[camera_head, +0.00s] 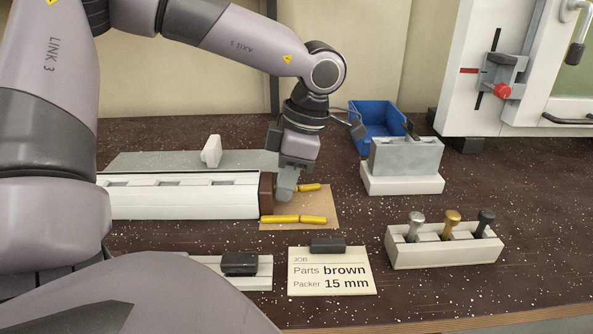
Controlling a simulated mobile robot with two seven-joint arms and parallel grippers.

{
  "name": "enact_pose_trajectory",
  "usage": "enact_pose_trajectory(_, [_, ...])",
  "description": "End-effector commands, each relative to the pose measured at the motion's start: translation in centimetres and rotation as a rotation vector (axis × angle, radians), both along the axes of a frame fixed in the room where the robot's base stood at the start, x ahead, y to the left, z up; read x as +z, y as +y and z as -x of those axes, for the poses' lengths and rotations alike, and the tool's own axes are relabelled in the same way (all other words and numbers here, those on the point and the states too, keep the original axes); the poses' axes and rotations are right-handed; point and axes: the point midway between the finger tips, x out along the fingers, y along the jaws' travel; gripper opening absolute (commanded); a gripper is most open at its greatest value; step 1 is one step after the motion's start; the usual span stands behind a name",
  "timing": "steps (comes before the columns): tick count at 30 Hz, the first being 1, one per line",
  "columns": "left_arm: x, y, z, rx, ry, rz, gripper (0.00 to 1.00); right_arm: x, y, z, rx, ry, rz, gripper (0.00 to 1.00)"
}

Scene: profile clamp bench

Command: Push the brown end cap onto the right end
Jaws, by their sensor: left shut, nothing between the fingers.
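The brown end cap (266,193) is at the right end of the long white profile (180,204). It looks flush against that end, but I cannot tell whether a small gap is left. My left gripper (286,188) points down just right of the cap, shut with nothing in it. Its fingers are close beside the cap's outer face and seem to touch it. The gripper hides part of the cap's right side. My right gripper is out of view.
Yellow sticks (298,219) lie on a tan mat (322,208) by the gripper. A job card (330,281) reads brown, 15 mm. A pale rack (443,250) holds three pins. A blue bin (378,118) and grey block (405,157) stand behind. The bench between is clear.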

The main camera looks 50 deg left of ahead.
Motion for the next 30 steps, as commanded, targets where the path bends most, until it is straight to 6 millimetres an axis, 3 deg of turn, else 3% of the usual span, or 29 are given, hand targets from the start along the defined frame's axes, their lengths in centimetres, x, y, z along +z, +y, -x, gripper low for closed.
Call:
enact_pose_trajectory(20, [0.0,-1.2,-1.5,0.0,0.002,-0.002,0.0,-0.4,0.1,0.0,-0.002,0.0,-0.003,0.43])
enact_pose_trajectory(30, [2.1,-1.2,-1.6,0.0,0.0,-0.001,0.0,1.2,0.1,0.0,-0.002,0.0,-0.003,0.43])
